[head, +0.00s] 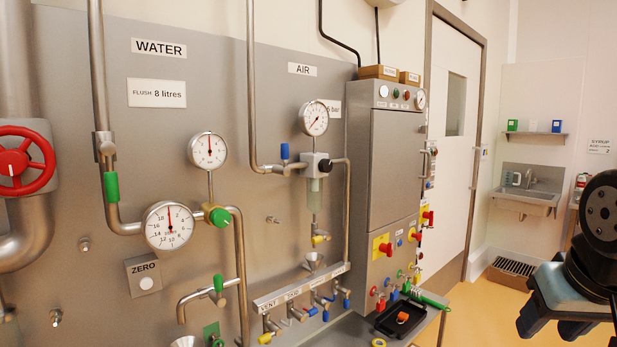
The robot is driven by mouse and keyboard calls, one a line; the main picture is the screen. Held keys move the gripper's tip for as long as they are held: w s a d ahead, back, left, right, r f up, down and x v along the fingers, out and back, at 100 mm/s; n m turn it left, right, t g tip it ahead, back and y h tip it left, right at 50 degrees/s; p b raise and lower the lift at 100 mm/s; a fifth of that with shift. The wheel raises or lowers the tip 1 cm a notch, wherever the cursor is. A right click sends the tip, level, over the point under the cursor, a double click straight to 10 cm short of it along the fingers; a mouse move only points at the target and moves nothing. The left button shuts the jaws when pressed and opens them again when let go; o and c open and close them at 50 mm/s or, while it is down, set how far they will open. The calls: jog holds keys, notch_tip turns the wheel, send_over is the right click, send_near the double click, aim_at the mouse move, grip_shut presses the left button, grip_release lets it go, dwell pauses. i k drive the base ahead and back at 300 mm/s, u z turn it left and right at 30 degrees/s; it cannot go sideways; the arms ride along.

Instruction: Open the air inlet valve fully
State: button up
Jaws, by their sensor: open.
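The AIR label (302,69) is on the grey panel. Below it, the air pipe (252,90) comes down and bends right into a filter unit (314,172) with a clear bowl. A small valve with a blue handle (285,152) sits on the horizontal stretch just before this unit. The handle points up, across the pipe. The air gauge (314,118) stands above the unit. My gripper (549,328) is at the lower right, far from the valve and in front of the floor. It looks open, with nothing seen between its dark fingers.
A grey cabinet (385,170) with buttons and a black tray (401,318) stands right of the air line. Green-handled valves (111,187) and a red handwheel (22,161) are on the left. A manifold (300,288) with small taps juts out below.

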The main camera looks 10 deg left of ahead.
aim_at(284, 171)
jog(key=u, duration=1.4)
jog(key=i, duration=0.1)
jog(key=z, duration=2.75)
jog(key=k, duration=1.1)
jog(key=u, duration=1.55)
jog(key=i, duration=0.2)
jog(key=z, duration=0.1)
